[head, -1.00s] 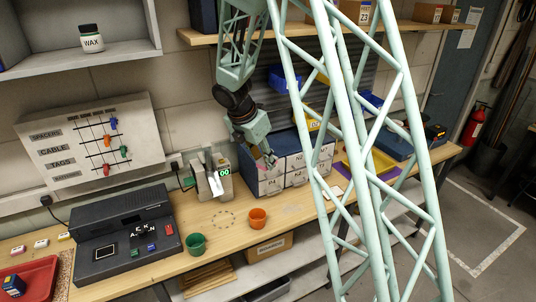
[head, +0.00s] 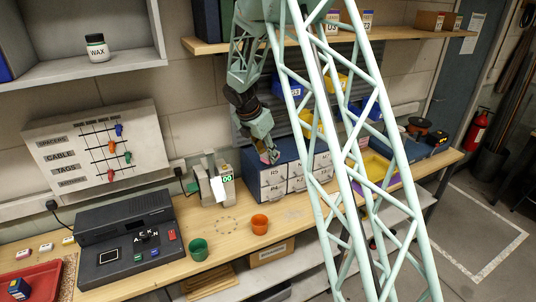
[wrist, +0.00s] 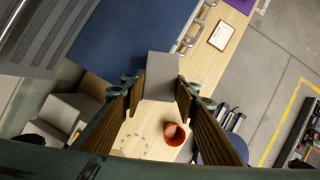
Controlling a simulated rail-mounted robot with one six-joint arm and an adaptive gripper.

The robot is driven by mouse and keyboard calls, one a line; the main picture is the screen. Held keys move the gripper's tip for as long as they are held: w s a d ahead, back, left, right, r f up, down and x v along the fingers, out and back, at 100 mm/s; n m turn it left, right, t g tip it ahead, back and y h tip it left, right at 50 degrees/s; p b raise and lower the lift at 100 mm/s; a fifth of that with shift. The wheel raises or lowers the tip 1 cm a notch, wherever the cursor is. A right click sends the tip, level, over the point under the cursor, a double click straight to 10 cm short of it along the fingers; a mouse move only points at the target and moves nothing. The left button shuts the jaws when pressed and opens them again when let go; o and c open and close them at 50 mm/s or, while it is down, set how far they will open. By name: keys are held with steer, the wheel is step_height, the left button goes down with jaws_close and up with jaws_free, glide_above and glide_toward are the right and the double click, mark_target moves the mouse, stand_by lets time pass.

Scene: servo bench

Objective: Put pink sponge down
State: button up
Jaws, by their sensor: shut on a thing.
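My gripper (head: 268,156) points down at the left front of the blue-topped drawer cabinet (head: 288,150). A small pinkish piece, which I take to be the pink sponge (head: 274,156), shows at its fingertips in the head view. In the wrist view, my gripper (wrist: 158,92) has a plain block, looking grey there, between its two ribbed fingers; this appears to be the sponge (wrist: 160,75). The gripper is shut on it. The cabinet's blue top (wrist: 110,40) lies beyond it. Whether the sponge touches the cabinet I cannot tell.
An orange cup (head: 260,224) and a green cup (head: 198,249) stand on the wooden bench near a dotted ring (head: 227,226). A device with a green display (head: 227,179) stands left of the cabinet. A dark console (head: 130,238) is further left.

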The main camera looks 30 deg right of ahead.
steer(key=shift+w+d+f+p, duration=0.1)
steer(key=shift+w+d+p, duration=0.1)
steer(key=shift+w+d, duration=0.5)
steer(key=shift+w+d+f+p, duration=0.1)
steer(key=shift+w+d+p, duration=0.15)
steer(key=shift+w, duration=0.85)
steer(key=shift+w+d+f+p, duration=0.15)
steer(key=shift+w+d, duration=0.35)
steer(key=shift+w, duration=0.4)
steer(key=shift+f+p, duration=0.3)
steer(key=shift+f, duration=1.4)
steer(key=shift+f, duration=0.15)
steer(key=o, duration=0.8)
steer(key=shift+r, duration=0.2)
steer(key=v, duration=0.7)
steer(key=shift+a+r+b, duration=0.15)
steer(key=shift+r+b, duration=0.05)
steer(key=shift+b, duration=0.25)
